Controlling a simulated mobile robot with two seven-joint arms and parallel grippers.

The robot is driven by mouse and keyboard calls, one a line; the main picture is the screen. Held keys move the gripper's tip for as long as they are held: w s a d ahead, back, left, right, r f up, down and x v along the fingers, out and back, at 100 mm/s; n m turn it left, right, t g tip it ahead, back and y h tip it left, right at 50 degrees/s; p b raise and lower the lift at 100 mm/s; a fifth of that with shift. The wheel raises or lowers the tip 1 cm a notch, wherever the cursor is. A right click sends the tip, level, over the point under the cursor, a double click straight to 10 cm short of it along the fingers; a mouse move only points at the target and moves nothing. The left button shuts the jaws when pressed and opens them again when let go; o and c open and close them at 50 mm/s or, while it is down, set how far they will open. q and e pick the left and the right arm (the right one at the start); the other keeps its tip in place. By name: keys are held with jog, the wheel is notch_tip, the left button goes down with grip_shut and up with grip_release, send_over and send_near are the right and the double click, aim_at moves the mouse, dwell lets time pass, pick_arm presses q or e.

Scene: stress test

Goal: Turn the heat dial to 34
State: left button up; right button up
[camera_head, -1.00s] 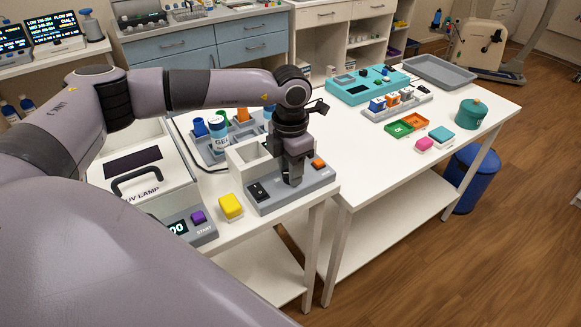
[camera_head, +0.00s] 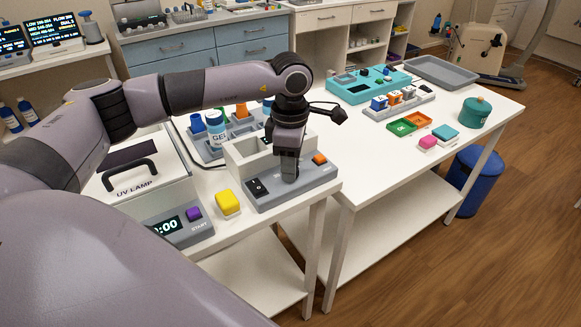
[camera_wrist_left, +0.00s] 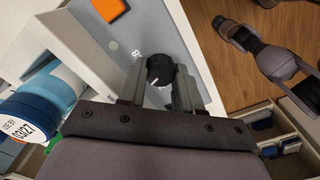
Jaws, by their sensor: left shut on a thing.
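The heat dial (camera_wrist_left: 160,70) is a small black knob with a white pointer mark, on a grey panel with small printed numbers. My left gripper (camera_wrist_left: 159,88) has a finger on each side of the knob and is shut on it. In the head view my left gripper (camera_head: 290,178) points down onto the grey-based device (camera_head: 312,183), and it hides the dial there. The pointer's exact reading is too small to tell. In the wrist view part of my right arm (camera_wrist_left: 272,62) shows at the right; its gripper's state is unclear.
The device has an orange button (camera_head: 319,159) and a black switch (camera_head: 257,188). A yellow block (camera_head: 227,204) and the UV lamp box (camera_head: 150,203) stand to its left. A blue-capped bottle (camera_head: 215,127) stands behind. The right table's near part is clear.

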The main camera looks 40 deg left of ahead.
pick_arm(q)
jog(key=shift+m+b, duration=0.6)
jog(key=shift+m, duration=1.1)
jog(key=shift+r, duration=0.1)
jog(key=o, duration=0.8)
jog(key=shift+r+b, duration=0.35)
jog(key=shift+r, duration=3.2)
